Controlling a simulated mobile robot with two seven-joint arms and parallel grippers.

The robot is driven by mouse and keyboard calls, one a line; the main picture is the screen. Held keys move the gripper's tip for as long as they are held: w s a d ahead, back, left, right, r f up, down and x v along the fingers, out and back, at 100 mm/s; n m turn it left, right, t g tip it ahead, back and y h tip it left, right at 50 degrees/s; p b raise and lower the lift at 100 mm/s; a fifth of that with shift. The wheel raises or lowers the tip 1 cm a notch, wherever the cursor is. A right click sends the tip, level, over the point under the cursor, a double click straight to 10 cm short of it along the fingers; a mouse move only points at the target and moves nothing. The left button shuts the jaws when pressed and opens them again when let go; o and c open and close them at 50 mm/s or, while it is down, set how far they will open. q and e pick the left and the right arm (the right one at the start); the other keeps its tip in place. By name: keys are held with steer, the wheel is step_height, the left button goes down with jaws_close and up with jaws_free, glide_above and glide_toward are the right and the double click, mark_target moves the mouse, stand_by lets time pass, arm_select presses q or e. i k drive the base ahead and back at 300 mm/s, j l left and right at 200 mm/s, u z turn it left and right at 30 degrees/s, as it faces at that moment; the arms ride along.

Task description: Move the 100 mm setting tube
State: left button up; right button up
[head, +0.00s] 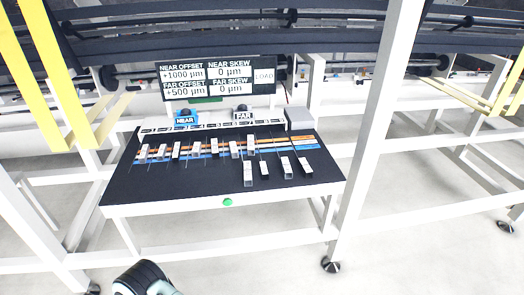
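A back row runs from a tube at the left (143,154) to one near the middle (249,147). A nearer group at the right includes a larger front tube (247,175) and a rightmost tube (305,165). Size marks on the tubes are too small to read, so I cannot tell which is the 100 mm setting tube. Neither gripper is in view; only a black, rounded part of my own body shows at the bottom edge.
A display (219,78) reads near offset +1000 µm, far offset +500 µm, both skews 0 µm. A blue NEAR block (185,119) and a FAR block (244,115) stand behind a numbered strip. A green button (227,202) is on the front edge. A white post (372,140) rises at right.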

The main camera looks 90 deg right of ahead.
mark_target(234, 152)
steer(key=z, duration=2.7)
steer(key=i, duration=0.15)
